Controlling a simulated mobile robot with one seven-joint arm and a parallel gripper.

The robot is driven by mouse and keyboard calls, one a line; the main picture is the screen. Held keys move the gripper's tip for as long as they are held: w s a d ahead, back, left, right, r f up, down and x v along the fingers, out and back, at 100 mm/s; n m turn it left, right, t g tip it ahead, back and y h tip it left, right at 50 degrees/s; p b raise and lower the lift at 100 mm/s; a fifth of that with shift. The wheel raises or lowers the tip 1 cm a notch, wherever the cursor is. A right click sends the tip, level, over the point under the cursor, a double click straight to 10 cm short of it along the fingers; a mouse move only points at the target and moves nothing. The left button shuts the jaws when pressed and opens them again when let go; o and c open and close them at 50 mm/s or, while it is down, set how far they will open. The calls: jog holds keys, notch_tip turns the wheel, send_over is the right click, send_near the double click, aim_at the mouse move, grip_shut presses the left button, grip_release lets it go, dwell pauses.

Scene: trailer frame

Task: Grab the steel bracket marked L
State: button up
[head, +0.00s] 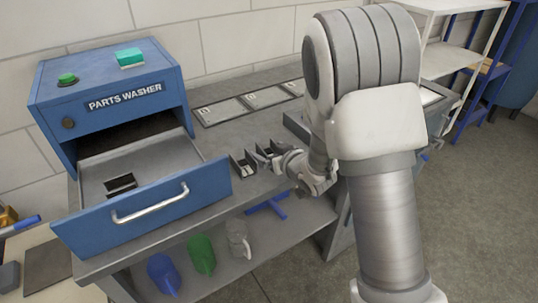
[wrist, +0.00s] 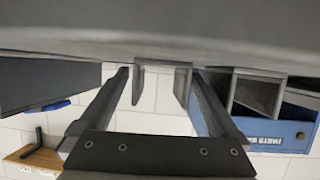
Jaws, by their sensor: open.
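Two small dark steel brackets stand on the grey bench in the head view, a left one (head: 243,164) and a right one (head: 270,149). My gripper (head: 272,158) is low over the bench at the right one. In the wrist view my gripper (wrist: 163,76) is open, and upright plates of a bracket (wrist: 138,84) show between its fingers. The other bracket (wrist: 257,94) shows beyond the right finger. A third dark piece (head: 120,184) lies in the open washer drawer. I cannot read an L on any of them.
The blue parts washer (head: 110,84) stands at left, its drawer (head: 150,212) pulled out beside the brackets. Framed panels (head: 222,111) lie along the back of the bench. Green (head: 201,254) and blue (head: 163,273) containers and a clear jug (head: 238,239) stand on the lower shelf.

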jog(key=shift+w, duration=0.1)
grip_shut()
dwell(0.5)
jog(key=shift+r, duration=0.1)
